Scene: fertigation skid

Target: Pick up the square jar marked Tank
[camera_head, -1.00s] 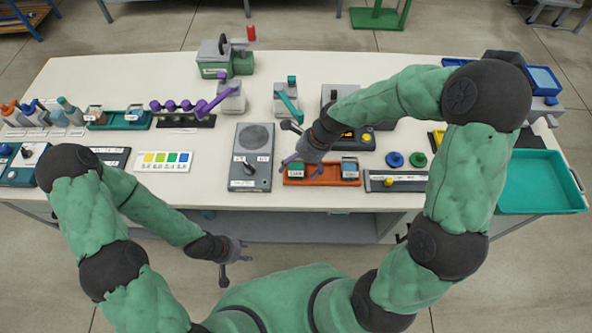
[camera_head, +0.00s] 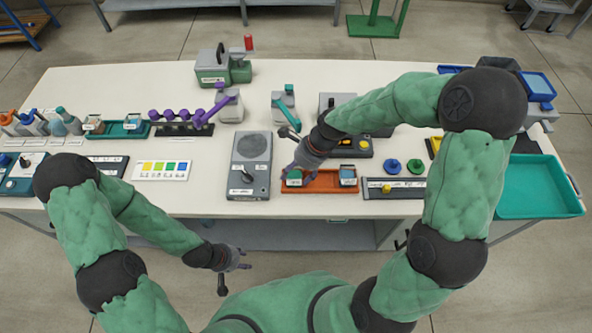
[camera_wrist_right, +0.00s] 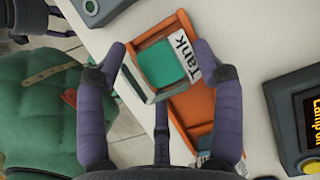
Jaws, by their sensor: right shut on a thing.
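My left gripper (camera_head: 236,264) is open and empty, in front of the table's near edge.
A second square jar (camera_head: 347,176) stands at the tray's right end. A device with a lit display (camera_wrist_right: 306,115) is close by.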

